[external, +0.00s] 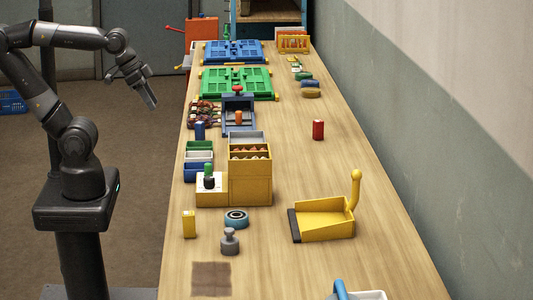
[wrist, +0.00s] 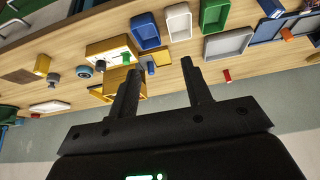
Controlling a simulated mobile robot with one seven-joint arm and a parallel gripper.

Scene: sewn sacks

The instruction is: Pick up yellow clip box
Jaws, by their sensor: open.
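A small upright yellow box (external: 189,224) stands near the table's left edge; it also shows at the left in the wrist view (wrist: 42,64). A larger yellow box (external: 250,185) with a compartmented top stands further back, and shows in the wrist view (wrist: 97,48). I cannot tell for certain which one is the clip box. My gripper (external: 148,92) is raised over the floor left of the table, apart from both boxes. In the wrist view my gripper (wrist: 161,66) has its fingers spread with nothing held between them.
A grey weight (external: 230,242) and a blue ring (external: 236,219) are near the small box. Yellow dustpan (external: 325,222) is on the right. Small bins (external: 198,157), a red cylinder (external: 318,130) and green and blue racks (external: 236,82) are further back. The table's right middle is mostly clear.

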